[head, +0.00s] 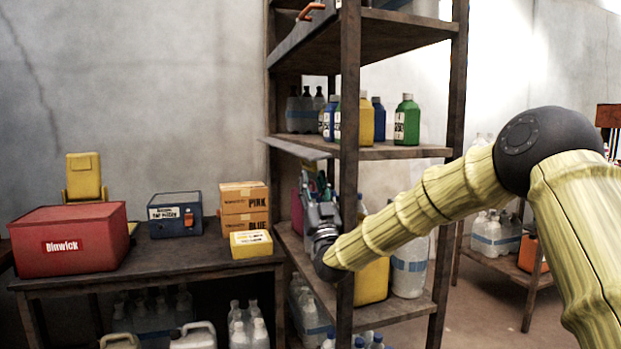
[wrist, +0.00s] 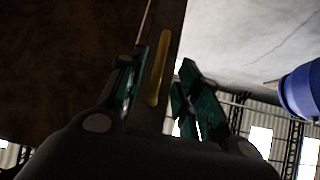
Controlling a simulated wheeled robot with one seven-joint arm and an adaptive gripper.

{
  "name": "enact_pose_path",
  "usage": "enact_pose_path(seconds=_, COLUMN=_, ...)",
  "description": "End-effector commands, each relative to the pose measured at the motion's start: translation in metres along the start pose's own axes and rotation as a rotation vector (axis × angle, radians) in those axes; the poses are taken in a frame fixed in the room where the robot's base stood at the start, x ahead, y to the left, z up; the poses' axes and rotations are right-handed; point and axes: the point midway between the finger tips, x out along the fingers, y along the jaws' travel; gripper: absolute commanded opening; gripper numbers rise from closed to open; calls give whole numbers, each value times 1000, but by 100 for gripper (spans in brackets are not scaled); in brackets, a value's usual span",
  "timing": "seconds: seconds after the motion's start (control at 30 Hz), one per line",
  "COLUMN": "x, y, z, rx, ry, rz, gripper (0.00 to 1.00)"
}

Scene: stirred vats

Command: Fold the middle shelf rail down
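A grey flap-like rail (head: 297,149) sticks out nearly level at the left end of the middle shelf (head: 395,151); I take it for the middle shelf rail. A yellow strip (wrist: 159,68) on a dark brown piece shows between the fingers, with no clear contact. I cannot tell whether that piece is the rail.
The front post (head: 348,120) stands close to my gripper. Bottles, including a green one (head: 406,120), stand on the middle shelf. A yellow container (head: 371,281) stands on the shelf below. A table with a red box (head: 68,238) is at the left. A blue object (wrist: 301,90) is at the wrist view's right.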

Motion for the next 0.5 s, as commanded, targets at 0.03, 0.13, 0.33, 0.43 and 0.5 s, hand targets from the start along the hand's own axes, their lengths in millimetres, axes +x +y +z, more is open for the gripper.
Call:
enact_pose_path(seconds=0.03, x=6, y=0, z=0, rx=0, ry=2, rz=1, gripper=34)
enact_pose_path(seconds=0.13, x=17, y=1, z=0, rx=-1, ry=1, rz=1, gripper=34)
enact_pose_path(seconds=0.33, x=30, y=1, z=0, rx=-1, ry=0, rz=1, gripper=34)
enact_pose_path(seconds=0.43, x=31, y=1, z=0, rx=-1, ry=0, rz=1, gripper=34)
enact_pose_path(seconds=0.5, x=32, y=1, z=0, rx=-1, ry=0, rz=1, gripper=34)
